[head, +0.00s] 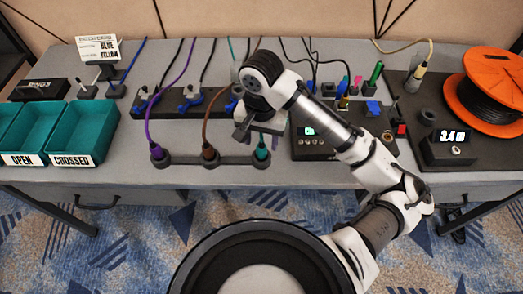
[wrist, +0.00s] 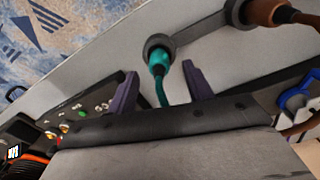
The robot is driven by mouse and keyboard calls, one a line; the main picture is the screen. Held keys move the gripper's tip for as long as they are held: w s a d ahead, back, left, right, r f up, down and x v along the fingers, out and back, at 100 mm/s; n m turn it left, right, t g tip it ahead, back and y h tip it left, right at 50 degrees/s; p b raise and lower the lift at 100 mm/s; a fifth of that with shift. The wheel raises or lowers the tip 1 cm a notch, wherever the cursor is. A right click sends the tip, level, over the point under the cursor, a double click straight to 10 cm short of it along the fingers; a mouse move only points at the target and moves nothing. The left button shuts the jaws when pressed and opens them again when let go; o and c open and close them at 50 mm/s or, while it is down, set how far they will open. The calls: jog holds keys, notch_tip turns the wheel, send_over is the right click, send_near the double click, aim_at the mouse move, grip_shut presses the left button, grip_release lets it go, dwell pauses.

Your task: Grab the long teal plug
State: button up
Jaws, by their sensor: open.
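The teal plug (head: 262,153) stands in the right-hand holder of a dark three-holder bar near the table's front edge. In the wrist view the teal plug (wrist: 158,58) sits in its round grey holder, with its teal cable running down toward the gripper body. My gripper (wrist: 160,70) is open, with one dark finger on each side of the plug and its cable. The fingers look apart from the plug. In the head view my gripper (head: 262,128) is above the plug and hides part of its cable.
A purple plug (head: 157,152) and a brown plug (head: 208,153) stand in the same bar to the left. A dark panel with a small display (head: 308,131) is close on the right. Teal bins (head: 85,130) are at the left, an orange reel (head: 490,85) at the right.

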aim_at(262, 146)
notch_tip(262, 146, down, 4)
jog(key=shift+d+f, duration=0.1)
jog(key=shift+f, duration=0.15)
jog(key=c, duration=1.1)
jog(key=shift+r, duration=0.15)
